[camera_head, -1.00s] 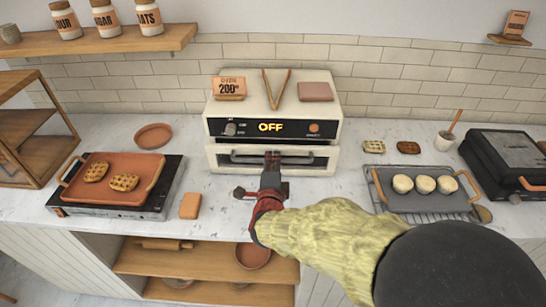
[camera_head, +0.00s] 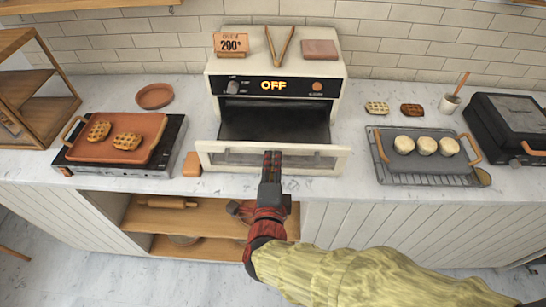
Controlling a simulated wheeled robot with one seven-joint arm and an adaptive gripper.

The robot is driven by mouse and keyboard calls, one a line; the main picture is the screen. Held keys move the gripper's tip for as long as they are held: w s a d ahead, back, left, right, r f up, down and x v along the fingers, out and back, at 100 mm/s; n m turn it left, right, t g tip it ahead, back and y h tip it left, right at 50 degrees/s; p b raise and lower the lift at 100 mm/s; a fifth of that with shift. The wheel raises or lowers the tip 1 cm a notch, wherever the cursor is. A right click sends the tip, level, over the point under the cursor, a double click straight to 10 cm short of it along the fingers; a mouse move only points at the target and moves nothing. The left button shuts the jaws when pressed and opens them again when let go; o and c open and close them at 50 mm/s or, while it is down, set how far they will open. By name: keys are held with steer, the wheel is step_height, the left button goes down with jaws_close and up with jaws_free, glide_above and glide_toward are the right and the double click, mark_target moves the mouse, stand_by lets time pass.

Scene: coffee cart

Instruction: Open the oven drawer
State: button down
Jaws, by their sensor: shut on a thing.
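The white oven (camera_head: 340,97) stands on the counter, its display reading OFF. Its drawer (camera_head: 214,147) is pulled out toward me, and the dark inside of the oven (camera_head: 273,118) shows behind the white front. The drawer's handle bar (camera_head: 240,158) runs across this front. My gripper (camera_head: 272,158) is shut on the handle near its middle, with the arm reaching in from the lower right. The fingers hide a small part of the handle.
A griddle (camera_head: 118,160) with a tray of waffles is at left. A tray (camera_head: 405,155) with several buns lies on a rack at right, near a black press (camera_head: 505,125). Tongs (camera_head: 279,45) and a 200° sign (camera_head: 231,43) sit on the oven. Shelves (camera_head: 190,222) are open below.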

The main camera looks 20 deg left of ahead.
steer(key=shift+f, duration=0.1)
steer(key=c, duration=2)
jaws_free()
steer(key=shift+c, duration=0.2)
steer(key=shift+o, duration=0.4)
steer(key=v, duration=1.2)
